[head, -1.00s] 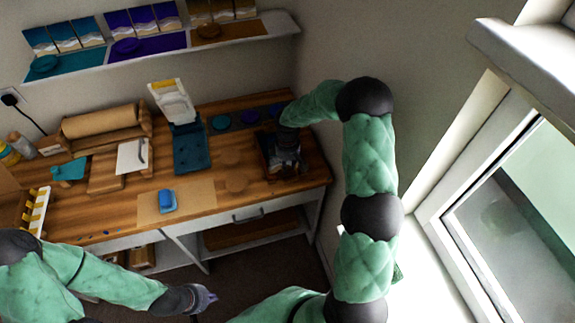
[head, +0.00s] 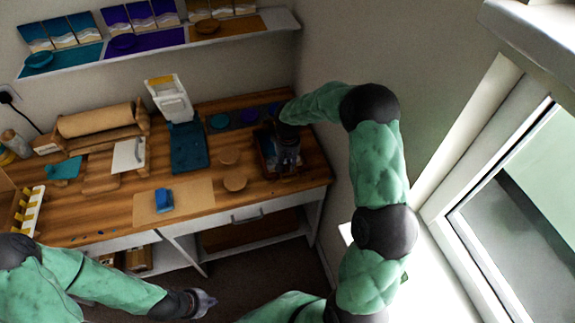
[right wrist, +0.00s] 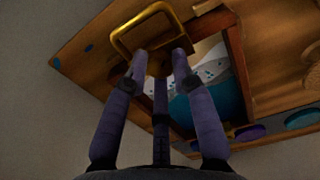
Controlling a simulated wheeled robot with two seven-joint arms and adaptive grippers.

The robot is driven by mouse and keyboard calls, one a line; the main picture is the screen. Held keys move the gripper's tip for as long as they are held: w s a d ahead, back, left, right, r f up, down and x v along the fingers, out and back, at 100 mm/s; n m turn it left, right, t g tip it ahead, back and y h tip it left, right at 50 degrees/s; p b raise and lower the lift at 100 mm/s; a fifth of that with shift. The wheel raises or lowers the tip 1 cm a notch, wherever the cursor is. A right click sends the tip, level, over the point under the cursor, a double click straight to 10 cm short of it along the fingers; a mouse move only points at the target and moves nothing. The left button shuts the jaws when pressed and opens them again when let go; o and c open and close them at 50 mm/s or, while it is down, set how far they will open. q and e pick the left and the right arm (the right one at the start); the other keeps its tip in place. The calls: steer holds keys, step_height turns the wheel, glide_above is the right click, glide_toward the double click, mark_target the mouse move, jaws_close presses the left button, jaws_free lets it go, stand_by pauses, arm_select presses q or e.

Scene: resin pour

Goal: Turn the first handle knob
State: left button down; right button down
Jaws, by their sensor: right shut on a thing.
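A wooden-framed tray (right wrist: 238,70) with a white and blue seascape inside lies on the bench. It also shows at the bench's right end in the head view (head: 265,150). A brass handle loop (right wrist: 120,45) stands at its edge, with a small knob (right wrist: 160,66) by the loop's foot. My right gripper (right wrist: 160,64) has its fingers closed around this knob, which they partly hide. In the head view the right gripper (head: 288,158) is over the tray. My left gripper (head: 204,302) is low in front of the bench, away from the tray; its fingers are too small to read.
Two round wooden discs (head: 235,183) lie left of the tray. Round coloured discs (head: 220,121) lie behind. The wall and window (head: 510,210) bound the right side.

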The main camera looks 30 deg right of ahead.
mark_target(287, 166)
steer(key=m+b, duration=0.1)
steer(key=m, duration=0.4)
steer(key=shift+m, duration=0.3)
steer(key=m+b, duration=0.1)
steer(key=m, duration=0.5)
steer(key=shift+b, duration=0.3)
steer(key=m+b, duration=0.1)
steer(key=m, duration=0.5)
steer(key=shift+m, duration=0.3)
steer(key=m, duration=0.5)
steer(key=shift+m+b, duration=0.4)
steer(key=c, duration=1)
jaws_free()
step_height(287, 166, up, 12)
